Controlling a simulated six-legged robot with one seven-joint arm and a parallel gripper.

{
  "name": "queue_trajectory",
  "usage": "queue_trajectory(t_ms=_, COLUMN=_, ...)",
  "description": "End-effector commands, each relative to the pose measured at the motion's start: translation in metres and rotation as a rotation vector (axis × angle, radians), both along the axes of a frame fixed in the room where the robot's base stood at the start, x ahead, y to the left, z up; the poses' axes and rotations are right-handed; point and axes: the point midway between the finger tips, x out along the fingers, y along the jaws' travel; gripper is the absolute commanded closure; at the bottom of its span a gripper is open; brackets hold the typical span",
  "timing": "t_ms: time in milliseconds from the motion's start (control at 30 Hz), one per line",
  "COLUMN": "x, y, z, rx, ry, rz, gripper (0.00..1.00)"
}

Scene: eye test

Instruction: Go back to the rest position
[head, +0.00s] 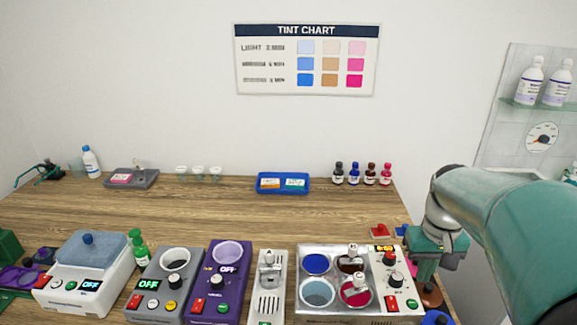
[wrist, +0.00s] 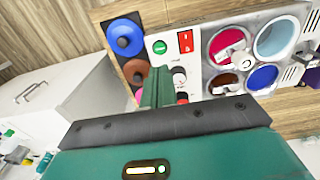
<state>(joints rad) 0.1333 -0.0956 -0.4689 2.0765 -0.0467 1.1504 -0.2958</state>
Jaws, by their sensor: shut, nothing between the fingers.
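My gripper (head: 424,268) is at the right of the head view, at the end of my green arm, pointing down beside the four-well machine (head: 305,256). In the wrist view my gripper's green fingers (wrist: 155,88) are together with nothing between them. The machine's control panel (wrist: 168,62) lies just beyond the fingertips. Two of its wells hold blue and pale liquid; the other two, dark brown and red, have metal-topped pieces in them.
A purple device (head: 232,283), a grey device (head: 160,290) and a white bath (head: 65,290) line the front. Small bottles (head: 370,174) and a blue tray (head: 270,189) stand behind. The middle wood is clear.

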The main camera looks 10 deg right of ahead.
Motion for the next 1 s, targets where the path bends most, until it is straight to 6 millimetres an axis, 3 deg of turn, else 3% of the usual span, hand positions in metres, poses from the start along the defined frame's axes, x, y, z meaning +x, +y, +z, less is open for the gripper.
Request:
queue_trajectory(t_ms=167, x=0.003, y=0.027, z=0.008, rx=0.001, ry=-0.054, rz=0.033, gripper=1.00)
queue_trajectory(t_ms=367, x=-0.001, y=0.106, z=0.029, rx=-0.010, ry=-0.211, rz=0.130, gripper=1.00)
queue_trajectory(t_ms=600, x=-0.029, y=0.193, z=0.043, rx=-0.045, ry=-0.398, rz=0.237, gripper=1.00)
queue_trajectory(t_ms=800, x=-0.045, y=0.226, z=0.043, rx=-0.068, ry=-0.481, rz=0.277, gripper=1.00)
queue_trajectory(t_ms=1000, x=-0.047, y=0.229, z=0.042, rx=-0.071, ry=-0.489, rz=0.280, gripper=1.00)
